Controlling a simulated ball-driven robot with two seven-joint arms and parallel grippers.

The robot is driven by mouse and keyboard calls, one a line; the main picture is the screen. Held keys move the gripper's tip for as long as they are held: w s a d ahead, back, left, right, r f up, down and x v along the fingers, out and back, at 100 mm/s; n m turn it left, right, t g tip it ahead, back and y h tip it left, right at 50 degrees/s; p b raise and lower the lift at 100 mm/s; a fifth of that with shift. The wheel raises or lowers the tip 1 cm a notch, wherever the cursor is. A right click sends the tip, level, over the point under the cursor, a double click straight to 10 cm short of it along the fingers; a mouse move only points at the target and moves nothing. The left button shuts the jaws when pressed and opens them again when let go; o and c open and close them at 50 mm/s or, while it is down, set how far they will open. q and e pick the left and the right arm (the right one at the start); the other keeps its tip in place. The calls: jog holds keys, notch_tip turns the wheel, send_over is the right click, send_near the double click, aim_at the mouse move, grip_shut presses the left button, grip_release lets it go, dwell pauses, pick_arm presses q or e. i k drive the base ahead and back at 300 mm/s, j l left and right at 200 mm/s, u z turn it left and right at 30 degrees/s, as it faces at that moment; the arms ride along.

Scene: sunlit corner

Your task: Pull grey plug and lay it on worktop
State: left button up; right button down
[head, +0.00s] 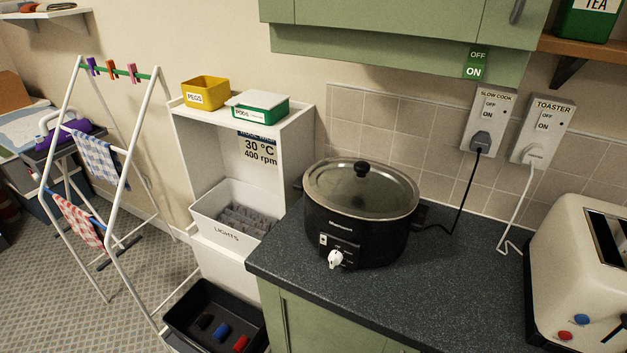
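In the head view a dark grey plug (481,141) sits in the wall socket labelled SLOW COOK (488,118). Its black cord hangs down to the worktop and runs left to the black slow cooker. A white plug (533,154) sits in the socket labelled TOASTER (544,122), with a white cord hanging from it. The dark speckled worktop (465,280) lies below both sockets. Neither of my grippers is in view.
The slow cooker (360,212) with a glass lid stands on the worktop's left part. A cream toaster (580,275) stands at the right. The worktop between them is clear except for cords. A green cupboard (400,35) overhangs the back.

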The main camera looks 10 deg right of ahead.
aim_at(481, 142)
jog(key=l+z, duration=0.15)
jog(key=z, duration=1.2)
jog(key=i+j, duration=0.05)
